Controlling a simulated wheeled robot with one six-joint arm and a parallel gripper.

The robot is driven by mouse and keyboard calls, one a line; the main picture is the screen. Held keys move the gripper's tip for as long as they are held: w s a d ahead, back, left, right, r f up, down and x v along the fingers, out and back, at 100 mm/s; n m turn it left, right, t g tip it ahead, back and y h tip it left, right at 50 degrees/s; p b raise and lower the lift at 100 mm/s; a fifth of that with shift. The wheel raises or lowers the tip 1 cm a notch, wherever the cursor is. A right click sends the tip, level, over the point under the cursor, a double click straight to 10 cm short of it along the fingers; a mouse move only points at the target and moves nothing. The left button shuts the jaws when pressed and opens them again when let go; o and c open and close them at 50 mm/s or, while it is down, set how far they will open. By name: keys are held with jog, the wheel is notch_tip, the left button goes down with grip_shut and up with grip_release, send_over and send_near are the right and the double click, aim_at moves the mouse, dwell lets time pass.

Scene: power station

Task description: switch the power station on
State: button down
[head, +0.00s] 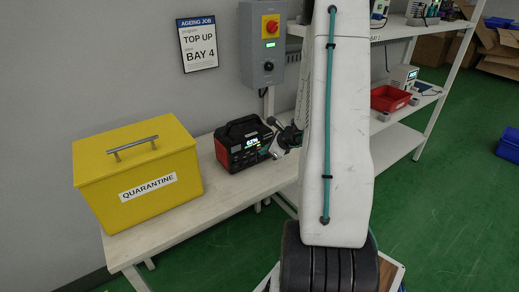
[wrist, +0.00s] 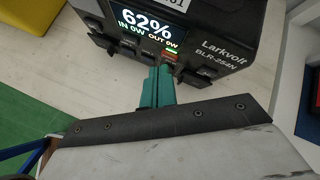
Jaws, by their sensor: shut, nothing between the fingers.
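The power station (head: 237,147) is a black and red box with a carry handle, standing on the white bench. Its lit display shows in both views. In the wrist view the power station (wrist: 215,32) reads 62%, IN 0W and OUT 0W, beside the label Larkvolt BLR-254N. A small red part (wrist: 170,56) shows below the display, just beyond my fingertips. My gripper (wrist: 159,74) has teal fingers, shut and empty, at the station's front face. I cannot tell whether they touch it. The fingers hide part of the lower front.
A yellow QUARANTINE box (head: 130,162) stands left on the bench (head: 222,200). A grey wall box with a red and yellow switch (head: 262,45) hangs behind. Right are shelves with a red tray (head: 389,99). My arm hides the middle of the head view.

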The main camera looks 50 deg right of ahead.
jog(key=shift+s+a, duration=0.1)
jog(key=shift+s, duration=0.3)
jog(key=shift+s+a, duration=0.25)
jog(key=shift+s, duration=0.7)
jog(key=shift+s+a, duration=0.2)
jog(key=shift+s, duration=0.8)
jog(key=shift+s+a, duration=0.25)
jog(key=shift+s, duration=0.7)
